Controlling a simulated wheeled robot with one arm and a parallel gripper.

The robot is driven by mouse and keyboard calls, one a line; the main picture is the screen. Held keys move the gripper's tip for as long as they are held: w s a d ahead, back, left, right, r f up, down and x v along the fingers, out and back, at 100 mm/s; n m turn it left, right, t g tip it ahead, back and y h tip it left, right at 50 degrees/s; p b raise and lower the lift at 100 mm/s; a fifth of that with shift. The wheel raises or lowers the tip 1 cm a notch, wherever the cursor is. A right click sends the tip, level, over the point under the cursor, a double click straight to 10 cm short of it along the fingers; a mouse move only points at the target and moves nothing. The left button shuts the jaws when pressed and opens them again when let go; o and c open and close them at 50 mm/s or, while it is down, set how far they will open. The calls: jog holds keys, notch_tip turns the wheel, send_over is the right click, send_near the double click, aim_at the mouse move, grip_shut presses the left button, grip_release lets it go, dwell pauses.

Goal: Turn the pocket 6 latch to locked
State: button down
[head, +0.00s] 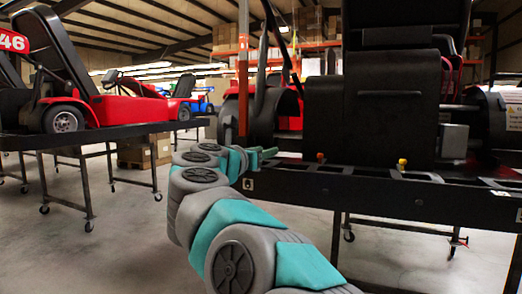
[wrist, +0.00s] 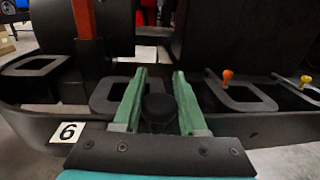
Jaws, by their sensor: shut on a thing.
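My gripper (wrist: 161,74) reaches over the black rail of the kart stand (wrist: 280,132), its two green fingers on either side of a dark rounded thing low between them. I take the held thing to be the pocket 6 latch, but its shape and angle cannot be made out. The white "6" label (wrist: 68,132) is on the rail to the left of the fingers. A framed pocket opening (wrist: 100,98) lies under and beside the left finger. In the head view my gripper (head: 268,153) is at the left end of the rail (head: 350,190).
An orange knob (wrist: 228,75) and a yellow knob (wrist: 305,80) stand by other pocket openings to the right. A black seat-like panel (head: 392,105) rises behind the rail. A red kart (head: 120,105) is on another stand at left, with clear floor between.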

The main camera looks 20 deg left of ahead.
jog(key=shift+s+d+m+g+h+p, duration=0.15)
jog(key=shift+m+g+h+p, duration=0.3)
jog(key=shift+m+h, duration=0.55)
jog(key=shift+w+d+m+g+h+p, duration=0.15)
jog(key=shift+m+g+h+p, duration=0.35)
jog(key=shift+h, duration=0.8)
jog(key=shift+s+d+m+h, duration=0.1)
jog(key=shift+d+m+h, duration=0.05)
jog(key=shift+m+h, duration=0.15)
jog(key=shift+c, duration=2.3)
grip_release()
jog(key=shift+s, duration=0.1)
jog(key=v, duration=0.7)
jog(key=shift+s+a+b, duration=0.2)
jog(key=shift+s+b, duration=0.05)
jog(key=shift+b, duration=0.1)
jog(key=shift+s, duration=0.1)
